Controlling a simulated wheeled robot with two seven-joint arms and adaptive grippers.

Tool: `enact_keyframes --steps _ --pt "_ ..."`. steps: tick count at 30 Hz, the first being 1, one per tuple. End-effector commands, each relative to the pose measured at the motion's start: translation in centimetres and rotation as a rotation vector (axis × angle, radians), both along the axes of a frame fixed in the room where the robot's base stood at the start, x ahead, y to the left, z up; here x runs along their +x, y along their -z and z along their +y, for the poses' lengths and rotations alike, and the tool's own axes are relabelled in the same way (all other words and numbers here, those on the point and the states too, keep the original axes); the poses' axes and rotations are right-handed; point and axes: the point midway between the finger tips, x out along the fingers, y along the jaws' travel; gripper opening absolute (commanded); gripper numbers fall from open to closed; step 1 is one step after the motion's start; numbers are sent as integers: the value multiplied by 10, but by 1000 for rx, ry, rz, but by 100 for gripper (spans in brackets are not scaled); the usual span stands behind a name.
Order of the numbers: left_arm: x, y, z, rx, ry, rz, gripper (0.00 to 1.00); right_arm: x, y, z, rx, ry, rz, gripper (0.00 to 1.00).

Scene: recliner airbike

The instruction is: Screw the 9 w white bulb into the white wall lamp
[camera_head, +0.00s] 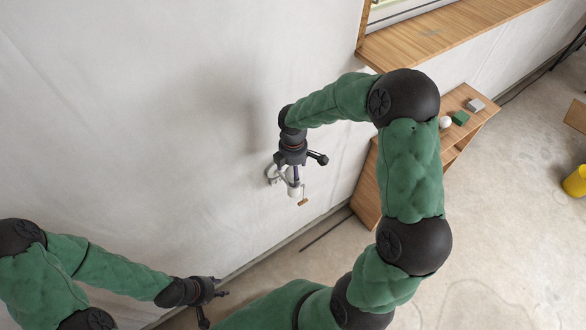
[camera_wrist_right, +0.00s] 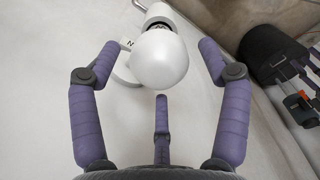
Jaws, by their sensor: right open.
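The white wall lamp (camera_head: 293,188) is on the pale wall, below my right gripper in the head view. In the right wrist view its white socket (camera_wrist_right: 158,14) is at the top. A round white bulb (camera_wrist_right: 160,58) is in line with the socket, base toward it; how far it is seated cannot be told. Its wattage marking is not visible. My right gripper (camera_wrist_right: 160,68) is open, with its purple fingers spread around the bulb and visible gaps on both sides. My left gripper (camera_head: 213,306) is low beside the wall, its fingers apparently spread and empty.
A wooden cabinet (camera_head: 478,125) by the wall holds a white ball-like object (camera_head: 445,122), a green box (camera_head: 460,118) and a grey box (camera_head: 475,105). A wooden sill (camera_head: 450,32) juts out above. A yellow object (camera_head: 576,181) stands on open floor at right.

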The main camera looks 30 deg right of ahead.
Motion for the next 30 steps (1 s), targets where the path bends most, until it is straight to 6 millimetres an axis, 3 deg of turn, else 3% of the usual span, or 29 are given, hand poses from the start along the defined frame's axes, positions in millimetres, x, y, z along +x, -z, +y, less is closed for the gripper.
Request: enact_keyframes --steps 5,24,30 --pt "0 -8 0 0 0 0 40 -1 -1 0 1 -78 3 77" --pt "0 -76 0 0 0 0 40 -3 -4 0 1 -903 2 77" --pt "0 -83 0 0 0 0 40 -3 -1 0 0 -1014 2 77"
